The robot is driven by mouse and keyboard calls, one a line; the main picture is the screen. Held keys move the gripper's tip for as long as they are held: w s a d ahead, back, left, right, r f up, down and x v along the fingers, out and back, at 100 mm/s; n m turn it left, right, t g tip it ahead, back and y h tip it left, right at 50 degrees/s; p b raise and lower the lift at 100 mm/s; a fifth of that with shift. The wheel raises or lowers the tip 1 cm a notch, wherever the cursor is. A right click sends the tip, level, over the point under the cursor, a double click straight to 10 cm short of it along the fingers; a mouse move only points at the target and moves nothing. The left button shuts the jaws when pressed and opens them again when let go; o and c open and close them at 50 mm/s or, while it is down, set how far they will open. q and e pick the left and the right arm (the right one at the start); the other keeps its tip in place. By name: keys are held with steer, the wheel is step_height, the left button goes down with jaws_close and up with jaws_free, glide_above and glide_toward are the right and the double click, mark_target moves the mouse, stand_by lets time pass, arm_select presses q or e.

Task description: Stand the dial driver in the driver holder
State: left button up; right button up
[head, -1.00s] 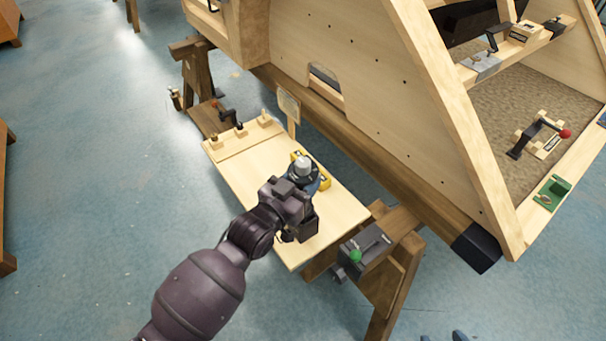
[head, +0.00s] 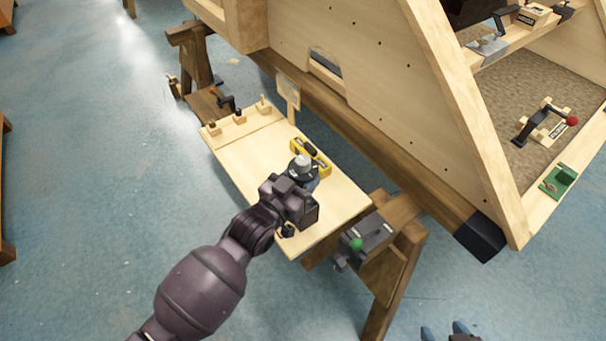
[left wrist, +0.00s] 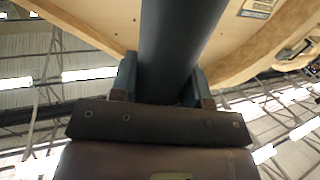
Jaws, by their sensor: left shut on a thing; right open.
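My left gripper (head: 304,178) is over the wooden board and shut on the dial driver (head: 303,162). The driver's round grey top shows above the fingers. In the left wrist view its dark, thick cylindrical body (left wrist: 178,45) sits between the two blue-grey fingers. The rest of it is hidden by my gripper and arm in the head view. A yellow block with dark patches (head: 323,166) lies just behind the driver; I cannot tell whether it is the driver holder. My right gripper (head: 444,331) shows only its tips at the bottom edge, apart and empty.
The pale wooden board (head: 245,165) carries several small pegged blocks at its far left end. A grey device with a green knob (head: 357,244) is at the board's near right. The large wooden bodyframe (head: 375,100) rises behind. Blue floor is open at left.

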arm_select(q)
steer(key=shift+f, duration=0.4)
stand_by(0.7)
steer(key=o, duration=1.1)
steer(key=shift+o, duration=0.2)
steer(key=shift+f, duration=0.15)
steer(key=shift+s+a, duration=0.25)
steer(key=p+v, duration=0.2)
steer(key=v, duration=1.8)
steer(key=shift+s, duration=0.15)
